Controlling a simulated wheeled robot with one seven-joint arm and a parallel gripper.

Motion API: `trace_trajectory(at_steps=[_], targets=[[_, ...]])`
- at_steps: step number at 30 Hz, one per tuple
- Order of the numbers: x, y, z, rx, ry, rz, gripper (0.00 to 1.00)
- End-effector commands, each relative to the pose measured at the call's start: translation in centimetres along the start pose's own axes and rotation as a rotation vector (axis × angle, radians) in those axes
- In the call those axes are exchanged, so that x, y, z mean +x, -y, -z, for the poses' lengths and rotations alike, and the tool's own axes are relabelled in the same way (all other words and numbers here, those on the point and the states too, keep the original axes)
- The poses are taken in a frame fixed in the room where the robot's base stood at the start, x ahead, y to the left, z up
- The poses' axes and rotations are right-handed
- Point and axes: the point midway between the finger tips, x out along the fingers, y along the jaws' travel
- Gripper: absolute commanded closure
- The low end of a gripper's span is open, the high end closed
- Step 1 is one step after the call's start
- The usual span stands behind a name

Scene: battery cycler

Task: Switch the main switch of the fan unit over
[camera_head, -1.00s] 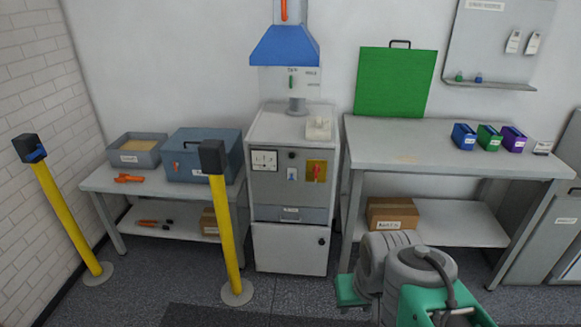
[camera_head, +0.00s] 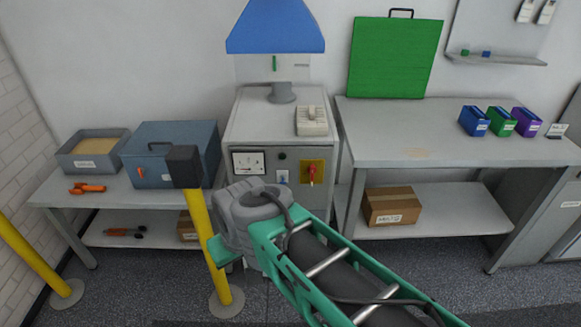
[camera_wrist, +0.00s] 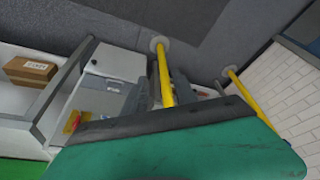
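The grey cabinet (camera_head: 270,133) stands against the wall under a blue hood (camera_head: 276,27); I take it for the fan unit. On its front is a red rotary switch (camera_head: 312,172) on a yellow plate, beside a white meter (camera_head: 248,163). Whether the red handle is on or off I cannot tell. In the wrist view the picture is turned over and the yellow plate (camera_wrist: 71,122) shows at the lower left. My green and grey arm lies in front of the cabinet's lower part. My gripper's fingertips do not show clearly; a large green part with a dark edge fills the bottom of the wrist view.
A yellow post (camera_head: 209,245) stands close to my arm, before the left bench. That bench holds a blue-grey toolbox (camera_head: 170,155) and a tray (camera_head: 66,160). The right bench (camera_head: 425,150) holds several coloured boxes at its far end. A white lever box (camera_head: 313,128) sits on the cabinet.

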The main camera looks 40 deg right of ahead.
Motion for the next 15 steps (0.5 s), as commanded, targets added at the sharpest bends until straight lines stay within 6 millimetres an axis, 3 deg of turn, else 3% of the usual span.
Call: trace_trajectory(at_steps=[1, 2, 5, 8, 9, 12, 15], targets=[[2.8, -1.0, 0.8, 0.025, -0.039, -0.009, 0.66], [4.3, -1.8, 1.8, 0.041, -0.080, -0.015, 0.66], [10.6, -6.3, 6.6, 0.113, -0.278, -0.056, 0.66], [16.5, -13.8, 11.5, 0.199, -0.536, -0.138, 0.66], [18.2, -17.3, 12.9, 0.231, -0.643, -0.181, 0.66], [20.7, -25.8, 14.3, 0.301, -0.881, -0.304, 0.66], [21.2, -32.3, 13.6, 0.348, -1.057, -0.418, 0.66]])
